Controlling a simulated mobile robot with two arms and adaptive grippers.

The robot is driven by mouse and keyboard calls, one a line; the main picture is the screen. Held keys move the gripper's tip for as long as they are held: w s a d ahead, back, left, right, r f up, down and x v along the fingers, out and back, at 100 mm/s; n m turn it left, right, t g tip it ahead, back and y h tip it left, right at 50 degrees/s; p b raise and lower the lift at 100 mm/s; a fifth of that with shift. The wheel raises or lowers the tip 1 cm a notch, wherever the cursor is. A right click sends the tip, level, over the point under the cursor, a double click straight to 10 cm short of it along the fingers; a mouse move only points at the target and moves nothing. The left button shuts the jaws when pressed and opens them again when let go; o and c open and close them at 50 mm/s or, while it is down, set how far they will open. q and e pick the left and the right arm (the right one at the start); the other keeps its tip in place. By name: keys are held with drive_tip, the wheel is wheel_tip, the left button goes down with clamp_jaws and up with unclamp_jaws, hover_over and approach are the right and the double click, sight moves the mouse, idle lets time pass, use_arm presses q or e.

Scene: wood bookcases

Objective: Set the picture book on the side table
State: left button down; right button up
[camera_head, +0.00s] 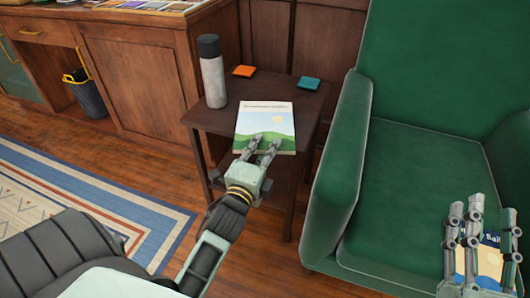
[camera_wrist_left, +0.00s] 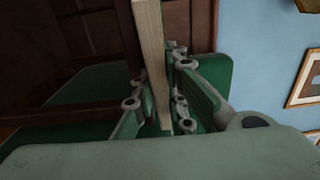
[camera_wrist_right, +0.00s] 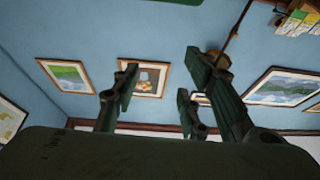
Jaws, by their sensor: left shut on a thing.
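The picture book (camera_head: 266,119), with a pale cover and green hills, is over the side table (camera_head: 201,116). My left gripper (camera_head: 265,143) is shut on its near edge, with fingers across the lower cover. In the left wrist view the book's pale page edge (camera_wrist_left: 152,60) runs between the fingers (camera_wrist_left: 155,108). I cannot tell whether the book touches the tabletop. My right gripper (camera_head: 466,215) is over the green armchair at the right; in the right wrist view its fingers (camera_wrist_right: 160,90) are apart with nothing between them.
A grey bottle with a black cap (camera_head: 212,75) stands at the table's left. An orange coaster (camera_head: 244,71) and a teal coaster (camera_head: 309,83) lie at its back. The green armchair (camera_head: 400,190) is close on the right. Another book (camera_head: 488,262) shows behind my right fingers.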

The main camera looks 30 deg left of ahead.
use_arm(q)
drive_tip(key=shift+f+b, duration=0.35)
drive_tip(key=shift+f, duration=0.05)
use_arm(e)
drive_tip(key=r+t, duration=0.1)
drive_tip(key=s+r+t, duration=0.1)
drive_tip(key=r, duration=0.1)
drive_tip(key=s+r+t, duration=0.1)
drive_tip(key=shift+s+r+y, duration=0.2)
drive_tip(key=shift+y, duration=0.2)
use_arm(q)
drive_tip(key=shift+f, duration=0.15)
drive_tip(key=c, duration=1.8)
unclamp_jaws()
use_arm(e)
drive_tip(key=shift+s+r, duration=0.15)
use_arm(q)
drive_tip(key=shift+o, duration=0.2)
